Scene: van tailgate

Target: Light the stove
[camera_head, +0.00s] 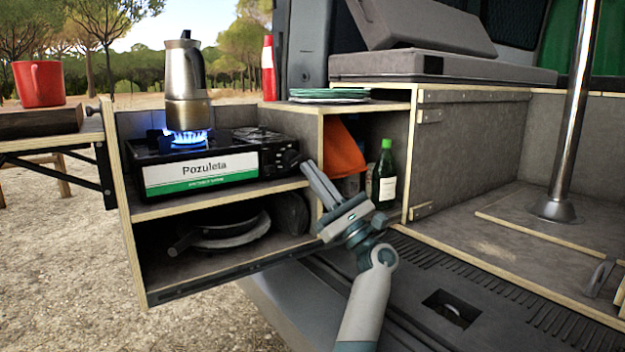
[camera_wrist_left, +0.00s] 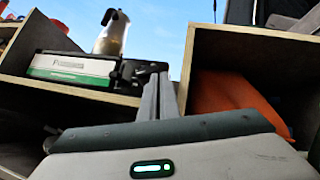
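The black camping stove (camera_head: 206,163) with a white and green "Pozuleta" label sits on the upper shelf of the pull-out box; it also shows in the wrist view (camera_wrist_left: 72,68). A ring of blue flame (camera_head: 187,136) burns on its left burner, under the steel moka pot (camera_head: 186,85). The dark stove knob (camera_head: 291,158) is at its right end. My left gripper (camera_head: 307,165) reaches up to just beside the knob. Its fingers (camera_wrist_left: 157,85) are close together, with nothing clearly seen between them; whether they touch the knob is unclear. My right gripper is not in view.
Right of the fingers, a cubby holds an orange cloth (camera_head: 343,148) and a green bottle (camera_head: 384,174). Plates (camera_head: 330,94) lie on top. Pans (camera_head: 225,232) lie on the lower shelf. A red mug (camera_head: 40,84) stands on the left table. A metal pole (camera_head: 572,120) stands at right.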

